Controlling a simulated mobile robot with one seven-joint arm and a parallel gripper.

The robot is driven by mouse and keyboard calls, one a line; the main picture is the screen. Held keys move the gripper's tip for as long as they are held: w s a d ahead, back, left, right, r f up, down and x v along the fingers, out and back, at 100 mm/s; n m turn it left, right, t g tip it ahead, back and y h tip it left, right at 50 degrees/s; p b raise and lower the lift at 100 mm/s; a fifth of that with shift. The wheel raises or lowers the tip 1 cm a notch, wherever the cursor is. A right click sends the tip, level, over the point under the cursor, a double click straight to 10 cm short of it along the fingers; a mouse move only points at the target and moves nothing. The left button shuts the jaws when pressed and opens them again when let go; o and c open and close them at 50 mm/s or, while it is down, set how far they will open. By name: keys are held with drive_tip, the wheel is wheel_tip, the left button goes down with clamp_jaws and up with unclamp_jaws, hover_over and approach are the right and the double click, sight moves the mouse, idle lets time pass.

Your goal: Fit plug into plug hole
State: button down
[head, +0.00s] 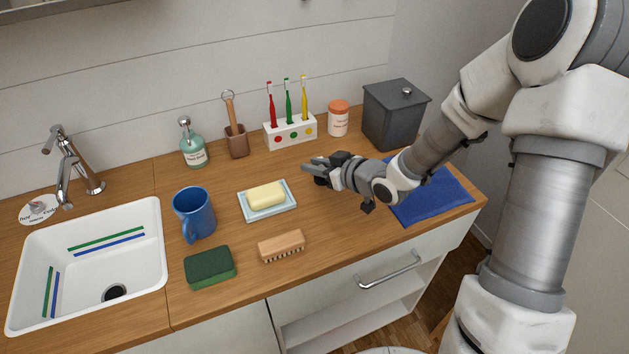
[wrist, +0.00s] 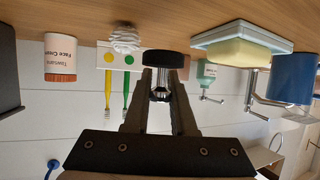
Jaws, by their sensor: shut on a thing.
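My gripper (head: 312,170) is above the middle of the counter, right of the soap dish. In the wrist view, the gripper (wrist: 163,88) is shut on the plug (wrist: 165,57), a black round disc with a short metal stem between the fingertips. In the head view the plug is hard to tell from the dark gripper parts. The plug hole (head: 114,292) is a dark round opening in the floor of the white sink (head: 150,245) at the left. The plug and the sink are far apart.
A blue mug (head: 194,212), soap dish (head: 286,208), green sponge (head: 209,266) and brush (head: 282,246) lie between gripper and sink. The tap (head: 70,165) stands behind the sink. A toothbrush holder (head: 291,133), soap bottle (head: 192,147) and grey box (head: 393,118) stand at the back.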

sight(315, 188)
drive_tip(key=shift+f+b, duration=0.55)
drive_tip(key=shift+f, duration=1.5)
drive_tip(key=shift+f, duration=0.1)
drive_tip(key=shift+f, duration=0.15)
drive_tip(key=c, duration=0.7)
unclamp_jaws()
drive_tip(key=shift+c, duration=0.2)
drive_tip(key=shift+r, duration=0.2)
